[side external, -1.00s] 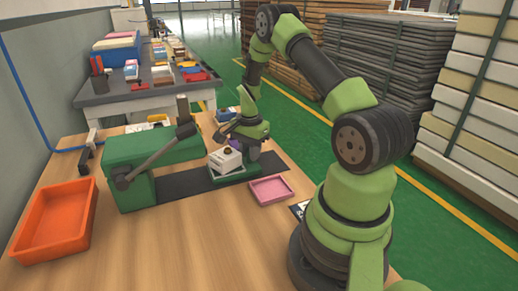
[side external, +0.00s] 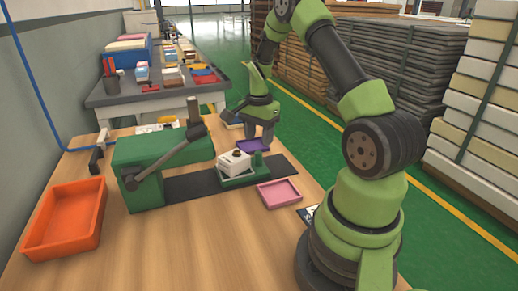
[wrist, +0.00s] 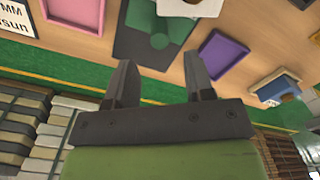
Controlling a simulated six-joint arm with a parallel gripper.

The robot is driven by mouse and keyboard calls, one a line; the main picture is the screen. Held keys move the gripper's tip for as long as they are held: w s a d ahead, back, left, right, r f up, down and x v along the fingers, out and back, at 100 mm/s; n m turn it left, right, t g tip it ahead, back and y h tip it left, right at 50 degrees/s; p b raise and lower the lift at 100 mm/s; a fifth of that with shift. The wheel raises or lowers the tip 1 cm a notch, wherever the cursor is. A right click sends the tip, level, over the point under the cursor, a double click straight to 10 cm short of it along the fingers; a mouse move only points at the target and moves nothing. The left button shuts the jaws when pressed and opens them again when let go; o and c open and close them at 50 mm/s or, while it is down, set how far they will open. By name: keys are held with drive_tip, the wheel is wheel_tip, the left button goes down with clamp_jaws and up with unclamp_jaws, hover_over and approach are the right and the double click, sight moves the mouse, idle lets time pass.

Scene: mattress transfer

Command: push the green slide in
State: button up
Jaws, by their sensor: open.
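The green slide (side external: 236,182) sits out at the right end of the dark track (side external: 190,188), apart from the green press (side external: 140,180). A white block (side external: 236,161) with a dark round spot on top rests on the slide. An upright green post (side external: 257,158) stands at the slide's right end. My gripper (side external: 260,142) is open and empty, above and behind the slide, near the purple tray. In the wrist view the open fingers (wrist: 158,65) point toward the slide (wrist: 150,25). The white block is cut off at the top edge there.
A purple tray (side external: 253,146) lies behind the slide and a pink tray (side external: 279,194) in front right. An orange bin (side external: 65,218) stands at the left. The press's dark lever (side external: 165,155) leans over its front. Bare wood lies in front of the track.

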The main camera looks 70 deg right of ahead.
sight(259, 152)
drive_tip(key=shift+r, duration=1.9)
drive_tip(key=shift+c, duration=1.4)
drive_tip(key=n, duration=0.5)
drive_tip(key=shift+f+n, duration=0.15)
drive_tip(key=shift+n, duration=0.25)
drive_tip(key=n, duration=0.6)
drive_tip(key=shift+f, duration=0.1)
drive_tip(key=n, duration=0.6)
drive_tip(key=shift+f, duration=0.15)
drive_tip(key=n, duration=0.9)
drive_tip(key=shift+f, duration=0.2)
wheel_tip(259, 152, down, 10)
drive_tip(key=shift+r, duration=0.1)
